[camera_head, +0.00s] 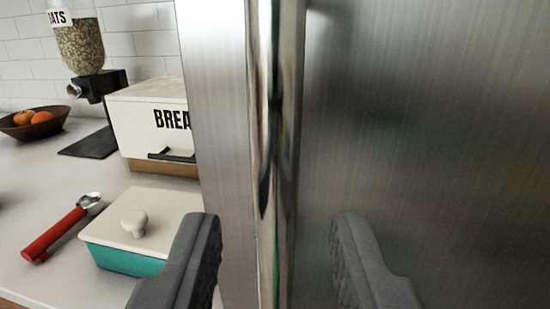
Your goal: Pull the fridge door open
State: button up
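The brushed-steel fridge door (430,130) fills the right side of the view. A shiny vertical bar handle (263,120) runs down near the door's left edge. My gripper (277,225) is open, with one dark grey finger on each side of the handle in the picture. The handle lies between the fingers with gaps on both sides, and neither finger appears to touch it. How far the fingertips are from the handle in depth is hard to tell. The lower part of the handle runs out of the frame.
Left of the fridge is a light counter (40,175). It holds a bread box (150,115), a teal dish with a cream lid (125,262), a red-handled scoop (55,233), an oats dispenser (80,45) and a fruit bowl (28,127). The teal dish sits close to the left finger in the picture.

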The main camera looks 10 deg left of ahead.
aim_at(277, 231)
jog(key=shift+w+a, duration=0.15)
jog(key=shift+w, duration=0.75)
jog(key=shift+w+a, duration=0.1)
jog(key=shift+w, duration=0.75)
